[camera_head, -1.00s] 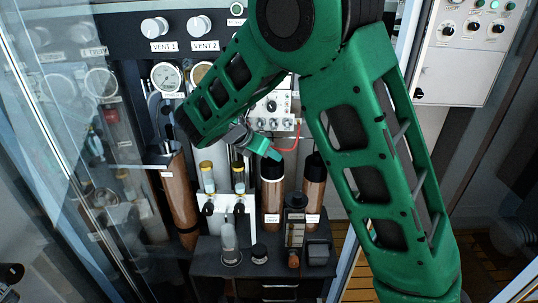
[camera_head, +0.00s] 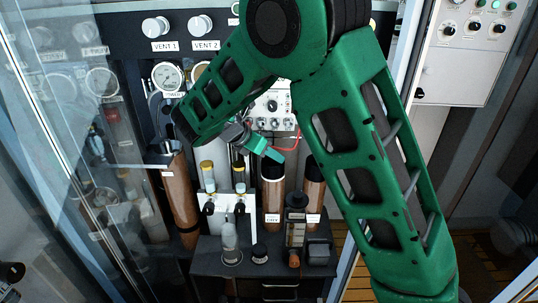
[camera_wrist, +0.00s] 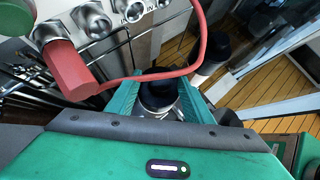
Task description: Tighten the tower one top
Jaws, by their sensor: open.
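Two copper-coloured towers with black tops stand side by side at the bench in the head view, a left one (camera_head: 272,200) and a right one (camera_head: 313,192). I cannot read which is tower one. My gripper (camera_head: 276,156) is at the black top (camera_head: 272,170) of the left tower. In the wrist view my gripper (camera_wrist: 159,98) is open, with its green fingers on either side of a black top (camera_wrist: 160,97) with a pale ring below. I cannot tell whether the fingers touch it. The tower body under that top is mostly hidden.
A red hose (camera_wrist: 200,50) with a red connector (camera_wrist: 70,70) loops close to my gripper from a panel of metal fittings. The second tower top (camera_wrist: 212,45) stands to the right. Two yellow-capped vials (camera_head: 207,178) stand left of the towers. A dark bench (camera_head: 215,268) holds small parts.

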